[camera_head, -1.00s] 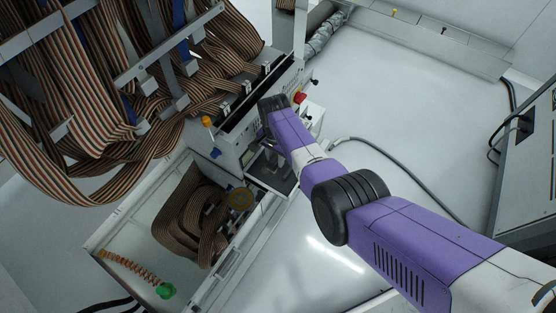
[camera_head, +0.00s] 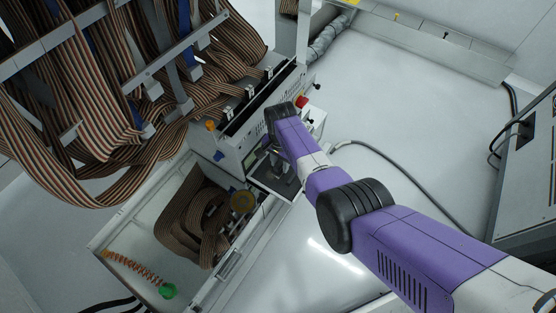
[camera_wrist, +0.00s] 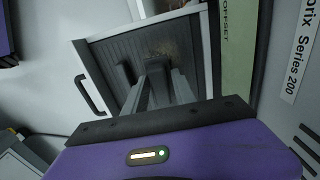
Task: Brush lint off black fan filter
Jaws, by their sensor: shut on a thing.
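The black fan filter (camera_wrist: 104,51) is a dark ribbed panel in a light frame in the wrist view. Brownish lint (camera_wrist: 168,48) shows near its far middle. My gripper (camera_wrist: 157,72) is over the filter, shut on a dark grey tool, which seems to be the brush (camera_wrist: 125,74). Its bristles are hidden, and I cannot tell whether it touches the filter. In the head view, my gripper (camera_head: 273,150) is small and partly hidden at the machine's front, above a dark panel (camera_head: 283,186) that looks like the filter.
Striped ribbon cables (camera_head: 60,90) hang at left. An open bay (camera_head: 135,232) with coiled cable lies below. A black handle (camera_wrist: 90,96) stands left of the filter. Clear floor (camera_head: 400,90) lies at right.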

